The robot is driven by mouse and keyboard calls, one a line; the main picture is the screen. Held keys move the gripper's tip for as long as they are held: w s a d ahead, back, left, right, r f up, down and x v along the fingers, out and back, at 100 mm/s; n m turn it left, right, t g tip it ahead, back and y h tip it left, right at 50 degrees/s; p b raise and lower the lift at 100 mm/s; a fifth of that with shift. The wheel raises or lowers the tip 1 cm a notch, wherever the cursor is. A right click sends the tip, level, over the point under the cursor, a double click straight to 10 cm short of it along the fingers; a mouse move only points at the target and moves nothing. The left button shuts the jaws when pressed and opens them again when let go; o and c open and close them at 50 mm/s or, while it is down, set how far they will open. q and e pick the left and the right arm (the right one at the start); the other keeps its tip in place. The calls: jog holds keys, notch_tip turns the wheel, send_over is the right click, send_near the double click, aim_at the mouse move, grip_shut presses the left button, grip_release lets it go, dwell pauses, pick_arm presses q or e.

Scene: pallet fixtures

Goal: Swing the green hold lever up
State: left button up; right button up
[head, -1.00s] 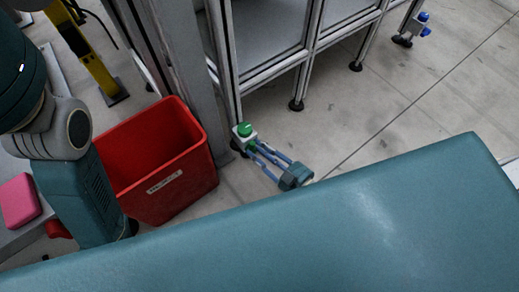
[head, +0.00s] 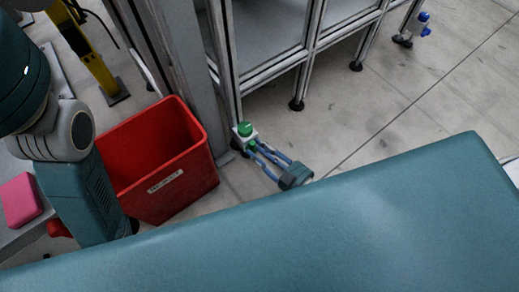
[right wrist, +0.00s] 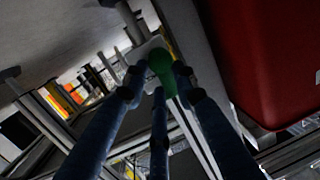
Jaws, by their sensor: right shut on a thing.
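The green hold lever (head: 252,145) is a small green part below a round green cap (head: 245,129) on a pale housing, beside the foot of the metal frame. My right gripper (head: 255,149) has slim blue fingers that reach it from the lower right and are shut on it. In the right wrist view a green part (right wrist: 160,66) lies between the blue fingertips (right wrist: 158,80). The fingers partly cover the lever, and its exact angle is hard to tell. My left gripper is out of view.
A red bin (head: 170,190) stands just left of the lever. A metal frame (head: 265,75) rises behind. A blue-capped unit (head: 424,17) sits on a far post. A pink block (head: 19,200) lies at far left. Open floor (head: 400,110) lies to the right.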

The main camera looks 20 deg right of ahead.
jog(key=shift+a+r, duration=0.35)
jog(key=shift+a, duration=0.2)
jog(key=o, duration=1.1)
jog(key=shift+d+f, duration=0.2)
jog(key=shift+d, duration=0.05)
jog(key=shift+s, duration=0.1)
jog(key=v, duration=1.2)
jog(key=shift+c, duration=0.2)
